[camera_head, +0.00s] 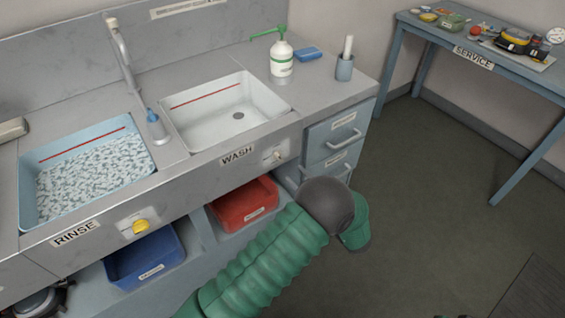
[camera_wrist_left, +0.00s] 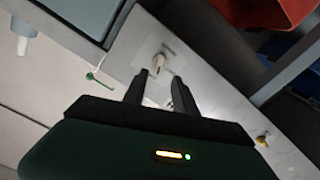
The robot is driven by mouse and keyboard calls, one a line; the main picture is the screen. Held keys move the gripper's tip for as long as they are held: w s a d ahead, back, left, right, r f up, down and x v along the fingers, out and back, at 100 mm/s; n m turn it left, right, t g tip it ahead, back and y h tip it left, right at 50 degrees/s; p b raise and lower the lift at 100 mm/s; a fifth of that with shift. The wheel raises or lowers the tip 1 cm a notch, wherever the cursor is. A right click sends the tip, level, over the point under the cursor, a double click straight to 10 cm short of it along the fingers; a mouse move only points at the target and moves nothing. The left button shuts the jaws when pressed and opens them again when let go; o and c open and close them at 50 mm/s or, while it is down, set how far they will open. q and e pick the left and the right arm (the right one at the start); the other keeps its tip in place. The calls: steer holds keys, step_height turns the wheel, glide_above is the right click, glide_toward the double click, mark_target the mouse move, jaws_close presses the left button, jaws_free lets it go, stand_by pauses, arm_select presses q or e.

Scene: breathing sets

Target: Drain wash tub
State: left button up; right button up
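The wash tub (camera_head: 205,128) is a white basin set in the counter, with a red line inside and a dark drain hole. Its bottom shows clearly and I see no water surface in it. A pale knob (camera_head: 273,156) sits on the front panel by the WASH label; it also shows in the left wrist view (camera_wrist_left: 158,63). My left arm comes in from the bottom in the head view, its gripper hidden there. In the left wrist view my left gripper (camera_wrist_left: 160,85) is open and empty, with the knob just beyond and between its fingertips. My right gripper is not in view.
The rinse tub (camera_head: 28,213) holds a rippled, whitish surface. Its knob (camera_head: 141,226) is yellow. A red bin (camera_head: 245,205) and a blue bin (camera_head: 145,255) sit below. A pump bottle (camera_head: 281,64), blue sponge (camera_head: 307,54) and cup (camera_head: 344,69) stand on the counter. A service table (camera_head: 474,58) is right.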

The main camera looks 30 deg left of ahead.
mark_target(281, 158)
arm_select(q)
steer(key=x, duration=0.8)
steer(key=shift+a, duration=0.15)
steer(key=shift+d+r, duration=0.15)
steer(key=shift+d, duration=0.45)
steer(key=c, duration=0.4)
steer(key=shift+c, duration=1.3)
steer(key=shift+a, duration=0.4)
jaws_close()
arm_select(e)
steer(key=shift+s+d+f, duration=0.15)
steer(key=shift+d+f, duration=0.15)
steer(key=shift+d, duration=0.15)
